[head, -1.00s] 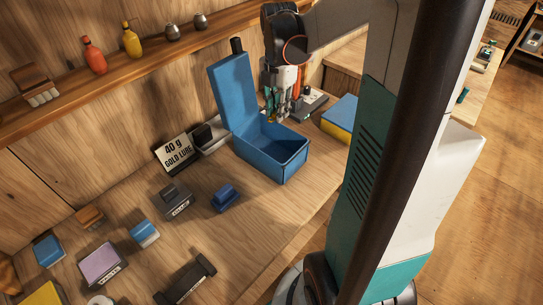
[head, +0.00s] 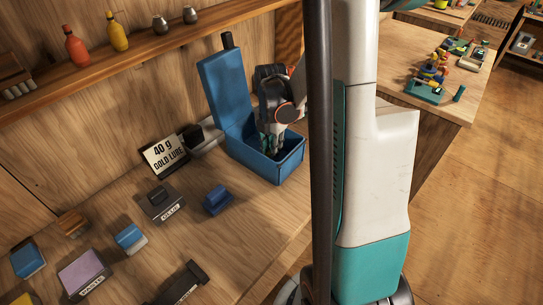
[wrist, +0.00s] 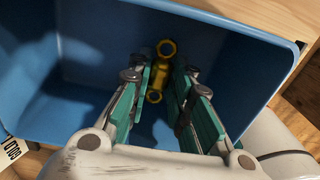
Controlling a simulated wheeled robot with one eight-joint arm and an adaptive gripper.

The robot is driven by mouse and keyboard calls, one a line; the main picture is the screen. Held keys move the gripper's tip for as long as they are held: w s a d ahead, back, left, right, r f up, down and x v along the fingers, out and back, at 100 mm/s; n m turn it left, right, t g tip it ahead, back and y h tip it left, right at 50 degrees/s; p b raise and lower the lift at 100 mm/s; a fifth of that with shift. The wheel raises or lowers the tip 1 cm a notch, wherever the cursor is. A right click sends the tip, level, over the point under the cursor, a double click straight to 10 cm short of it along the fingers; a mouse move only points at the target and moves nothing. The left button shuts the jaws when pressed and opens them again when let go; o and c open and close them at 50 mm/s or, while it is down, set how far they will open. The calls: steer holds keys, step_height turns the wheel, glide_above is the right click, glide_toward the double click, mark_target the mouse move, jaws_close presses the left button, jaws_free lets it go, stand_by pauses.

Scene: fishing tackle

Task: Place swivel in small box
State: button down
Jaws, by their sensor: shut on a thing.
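The swivel (wrist: 163,50) is a small brass-coloured piece with a ring at each end. It shows between the fingers in the wrist view. My gripper (wrist: 161,76) is shut on it, with the fingers pointing down into the blue box (wrist: 225,52). In the head view the blue box (head: 262,166) stands on the bench with its lid upright at the back. There my gripper (head: 271,150) reaches inside the open box, and its fingertips and the swivel are hidden or too small to make out. Whether the swivel touches the box floor I cannot tell.
A "40 g gold lure" sign (head: 165,153) stands left of the box. A small blue block (head: 217,199) and a grey labelled block (head: 161,203) lie in front. A shelf (head: 150,55) runs along the wall. My arm hides the bench to the right.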

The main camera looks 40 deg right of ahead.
steer(key=shift+f+b, duration=0.35)
steer(key=shift+f, duration=1.1)
steer(key=shift+f, duration=0.1)
steer(key=c, duration=1.5)
jaws_free()
steer(key=shift+o, duration=0.2)
step_height(320, 180, up, 12)
steer(key=p, duration=0.4)
steer(key=shift+w, duration=0.1)
